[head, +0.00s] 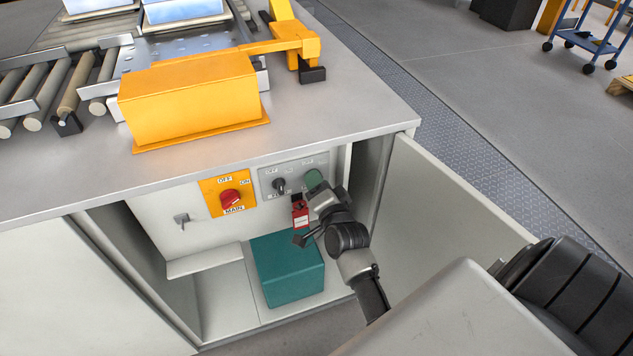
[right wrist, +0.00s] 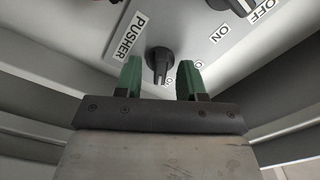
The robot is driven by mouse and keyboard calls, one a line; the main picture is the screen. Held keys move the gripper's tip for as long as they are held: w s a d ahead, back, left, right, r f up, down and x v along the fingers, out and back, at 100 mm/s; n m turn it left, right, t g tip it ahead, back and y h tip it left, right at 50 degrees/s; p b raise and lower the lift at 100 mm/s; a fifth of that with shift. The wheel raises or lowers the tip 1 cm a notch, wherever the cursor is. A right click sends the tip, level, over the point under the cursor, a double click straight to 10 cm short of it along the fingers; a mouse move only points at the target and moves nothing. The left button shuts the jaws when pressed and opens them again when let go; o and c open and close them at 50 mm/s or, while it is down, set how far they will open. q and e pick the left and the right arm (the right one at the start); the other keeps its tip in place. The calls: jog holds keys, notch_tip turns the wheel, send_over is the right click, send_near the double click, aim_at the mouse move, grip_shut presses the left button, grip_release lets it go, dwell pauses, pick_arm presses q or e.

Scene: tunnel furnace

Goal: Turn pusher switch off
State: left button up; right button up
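The pusher switch (right wrist: 158,62) is a black knob on a grey panel, beside a white PUSHER label (right wrist: 129,36) in the right wrist view. My right gripper (right wrist: 159,78) is open there, with one green fingertip on each side of the knob. Gaps show between knob and fingers, and I cannot tell whether either touches. In the head view my right gripper (head: 315,183) is at the right part of the grey switch panel (head: 266,176) and hides the pusher knob. My left gripper is not in view.
Left of the pusher are another black knob (head: 279,184) and the red main switch (head: 230,198) on an orange plate. A red tag-like object (head: 300,212) hangs below the panel. A teal box (head: 287,270) stands in the cabinet. An open cabinet door (head: 447,215) is right of my arm.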

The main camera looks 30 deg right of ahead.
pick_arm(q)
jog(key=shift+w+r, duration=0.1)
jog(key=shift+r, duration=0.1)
pick_arm(e)
jog(key=shift+w+d, duration=0.15)
jog(key=shift+w, duration=0.4)
jog(key=c, duration=0.6)
jog(key=shift+o, duration=0.2)
